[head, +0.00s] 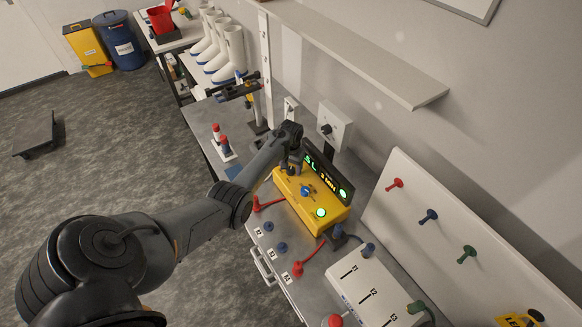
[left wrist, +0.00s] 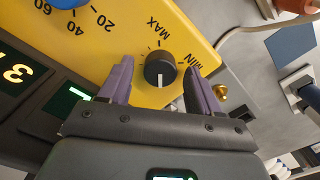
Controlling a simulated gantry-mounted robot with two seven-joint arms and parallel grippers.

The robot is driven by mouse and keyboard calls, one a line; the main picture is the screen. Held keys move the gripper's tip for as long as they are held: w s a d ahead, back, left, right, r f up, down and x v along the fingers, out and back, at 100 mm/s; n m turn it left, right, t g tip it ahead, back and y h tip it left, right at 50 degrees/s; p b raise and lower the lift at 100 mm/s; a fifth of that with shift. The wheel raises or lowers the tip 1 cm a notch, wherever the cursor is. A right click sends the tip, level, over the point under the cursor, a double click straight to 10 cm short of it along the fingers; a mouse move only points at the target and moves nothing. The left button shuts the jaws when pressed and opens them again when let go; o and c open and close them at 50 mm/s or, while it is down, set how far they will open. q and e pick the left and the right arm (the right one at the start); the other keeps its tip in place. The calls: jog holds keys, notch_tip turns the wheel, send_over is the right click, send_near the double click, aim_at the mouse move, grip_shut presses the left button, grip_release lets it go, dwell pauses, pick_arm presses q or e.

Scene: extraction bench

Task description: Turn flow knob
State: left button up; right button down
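The yellow control box (head: 328,212) stands on the grey bench with a dark display panel along its back. It fills the upper part of the left wrist view (left wrist: 205,38). The black flow knob (left wrist: 160,70) has a white pointer line and sits between the MIN and MAX marks. In the head view my gripper covers it. My left gripper (head: 295,168) is over the far left end of the box. In the left wrist view its fingers (left wrist: 157,72) are open on either side of the knob, with visible gaps. My right gripper is not in view.
A blue knob (head: 307,190) and a lit green button (head: 320,212) are on the box. A white numbered block (head: 372,290) stands nearer. A wall shelf (head: 360,52) overhangs behind.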

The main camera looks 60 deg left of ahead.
pick_arm(q)
jog(key=c, duration=1)
jog(key=shift+m, duration=0.3)
jog(key=shift+r+m+p, duration=0.1)
jog(key=shift+m+p, duration=0.4)
jog(key=shift+m, duration=0.3)
jog(key=m, duration=0.2)
jog(key=shift+m+p, duration=0.3)
jog(key=shift+m, duration=0.5)
jog(key=o, duration=1.1)
jog(key=shift+d, duration=0.1)
jog(key=shift+c, duration=0.2)
